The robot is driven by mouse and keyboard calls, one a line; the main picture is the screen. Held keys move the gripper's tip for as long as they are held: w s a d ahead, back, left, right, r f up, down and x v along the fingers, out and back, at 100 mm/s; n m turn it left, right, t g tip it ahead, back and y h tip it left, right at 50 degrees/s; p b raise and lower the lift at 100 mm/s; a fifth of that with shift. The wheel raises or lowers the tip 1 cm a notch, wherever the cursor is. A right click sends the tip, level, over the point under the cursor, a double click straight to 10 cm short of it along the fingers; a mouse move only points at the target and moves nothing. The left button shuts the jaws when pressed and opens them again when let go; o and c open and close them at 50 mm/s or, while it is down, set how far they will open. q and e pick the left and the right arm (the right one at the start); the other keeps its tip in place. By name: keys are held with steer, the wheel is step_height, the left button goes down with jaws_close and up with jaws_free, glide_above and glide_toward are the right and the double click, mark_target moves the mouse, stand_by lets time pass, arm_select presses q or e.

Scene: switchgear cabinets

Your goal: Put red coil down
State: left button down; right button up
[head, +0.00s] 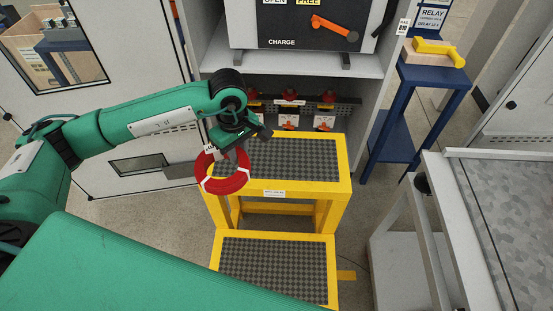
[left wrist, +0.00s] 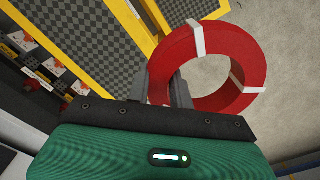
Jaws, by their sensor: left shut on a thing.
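The red coil (head: 221,185) is a thick ring with white bands. My left gripper (head: 229,153) is shut on the coil's upper edge and holds it hanging, tilted, in front of the left end of the yellow step stool (head: 343,172). In the left wrist view the coil (left wrist: 257,72) sits beyond the fingers of the left gripper (left wrist: 168,88), with bare floor showing through its middle. The coil overlaps the stool's top step in the head view; I cannot tell whether they touch. My right gripper is not in view.
The stool has two grey checkered steps; the lower step (head: 275,268) is clear. Behind it stands an open cabinet with an orange-handled unit (head: 335,28) and several red devices below. A blue stand (head: 402,113) with a yellow tool and a grey-topped cart (head: 520,215) are at the right.

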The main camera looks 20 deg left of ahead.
arm_select(q)
steer(key=w+a+n+b, duration=0.2)
steer(key=w+n, duration=0.1)
steer(key=n, duration=0.4)
steer(key=r+n+b, duration=0.2)
steer(key=n+b, duration=0.6)
steer(key=n, duration=2.1)
glide_above(230, 163)
step_height(230, 163, down, 19)
steer(key=shift+s+r, duration=0.1)
steer(key=shift+f, duration=0.45)
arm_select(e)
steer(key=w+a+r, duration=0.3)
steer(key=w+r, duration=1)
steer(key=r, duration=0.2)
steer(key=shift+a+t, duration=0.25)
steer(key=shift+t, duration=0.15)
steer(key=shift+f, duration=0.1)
